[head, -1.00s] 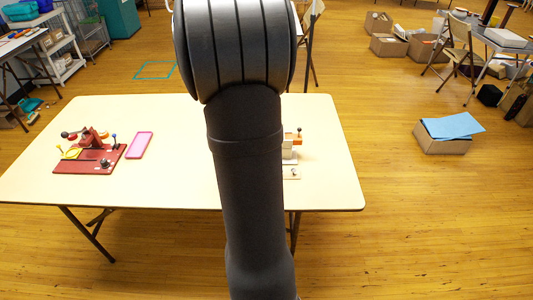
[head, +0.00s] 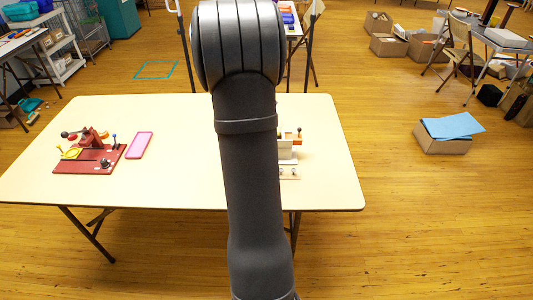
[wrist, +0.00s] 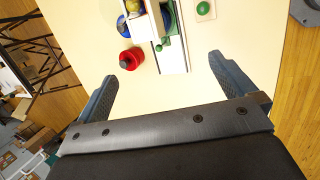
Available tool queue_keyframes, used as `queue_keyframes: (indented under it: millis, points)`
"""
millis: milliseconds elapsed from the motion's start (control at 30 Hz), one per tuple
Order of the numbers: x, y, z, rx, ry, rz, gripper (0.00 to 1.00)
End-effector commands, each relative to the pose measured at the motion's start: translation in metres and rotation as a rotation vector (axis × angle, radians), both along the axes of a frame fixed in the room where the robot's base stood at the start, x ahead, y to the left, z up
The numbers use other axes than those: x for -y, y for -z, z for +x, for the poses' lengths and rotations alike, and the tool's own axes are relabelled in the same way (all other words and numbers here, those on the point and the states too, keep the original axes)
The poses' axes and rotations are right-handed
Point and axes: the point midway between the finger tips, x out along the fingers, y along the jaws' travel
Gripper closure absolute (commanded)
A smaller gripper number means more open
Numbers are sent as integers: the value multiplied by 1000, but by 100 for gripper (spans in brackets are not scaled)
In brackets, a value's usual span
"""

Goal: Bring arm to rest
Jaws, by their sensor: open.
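My gripper (wrist: 163,80) is open and empty in the wrist view, its two fingers wide apart above the cream table (wrist: 262,50). Nothing is between the fingertips. In the head view my dark arm rises through the middle of the picture and hides part of the table (head: 180,180); the gripper itself does not show there. In the wrist view a white device (wrist: 170,62) with green parts lies ahead of the fingers, beside a red round piece (wrist: 131,59). A small plate with a green ball (wrist: 203,8) lies to its right.
A dark red board (head: 85,160) with knobs and a lever sits on the table's left, next to a pink tray (head: 139,145). The table's right end is clear. A cardboard box (head: 443,145) stands on the floor to the right.

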Motion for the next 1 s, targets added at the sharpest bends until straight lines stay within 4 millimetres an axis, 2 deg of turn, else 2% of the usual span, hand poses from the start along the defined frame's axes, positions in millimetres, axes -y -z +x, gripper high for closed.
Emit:
queue_keyframes:
  millis: [300,433,800,1000]
  points:
    - [0,0,0,0,0,0,0]
    - [-2,-7,-2,1,0,0,0]
    - [-15,-70,-25,4,0,1,0]
    - [-19,-89,-32,1,0,0,0]
